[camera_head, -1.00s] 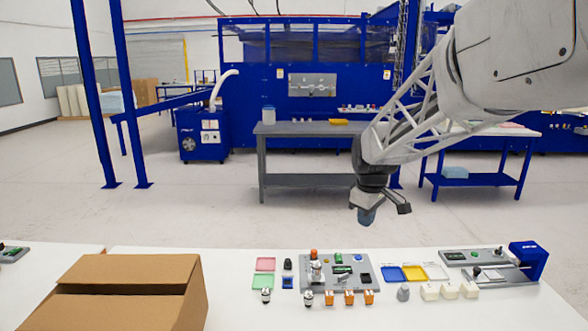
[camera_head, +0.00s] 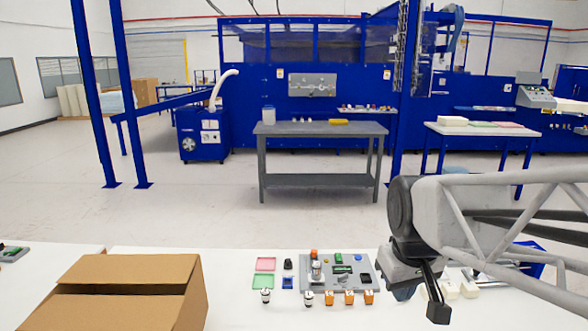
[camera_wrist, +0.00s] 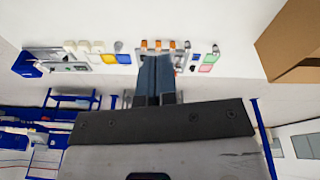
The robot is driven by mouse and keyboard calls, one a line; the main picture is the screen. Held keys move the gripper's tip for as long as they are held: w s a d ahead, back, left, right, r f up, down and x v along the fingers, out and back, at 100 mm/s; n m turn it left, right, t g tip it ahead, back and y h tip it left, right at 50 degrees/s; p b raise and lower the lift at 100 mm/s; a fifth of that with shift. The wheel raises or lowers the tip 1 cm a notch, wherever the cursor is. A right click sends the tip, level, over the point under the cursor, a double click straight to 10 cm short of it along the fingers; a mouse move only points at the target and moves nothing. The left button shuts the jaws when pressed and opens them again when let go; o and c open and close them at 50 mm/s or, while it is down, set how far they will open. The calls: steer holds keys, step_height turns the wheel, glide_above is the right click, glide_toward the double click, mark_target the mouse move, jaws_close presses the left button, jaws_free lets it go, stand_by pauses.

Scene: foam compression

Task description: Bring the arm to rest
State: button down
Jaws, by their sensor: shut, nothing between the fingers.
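My gripper (camera_head: 403,294) hangs at the lower right of the head view, low over the right part of the white table. Its blue fingers are together and empty; they also show in the wrist view (camera_wrist: 155,75), side by side. The arm reaches in from the right edge and hides part of the blue holder (camera_head: 530,258) and the things beside it. The grey board (camera_head: 322,258) with knobs and a small green screen lies just left of the gripper, and I see no contact with it.
An open cardboard box (camera_head: 125,290) stands at the left of the table. White blocks (camera_head: 468,290) sit right of the gripper. A grey bench (camera_head: 320,130) stands farther back, across open floor.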

steer(key=s+f+m, duration=0.2)
steer(key=s+f, duration=0.1)
steer(key=s, duration=0.6)
steer(key=shift+s+m, duration=0.3)
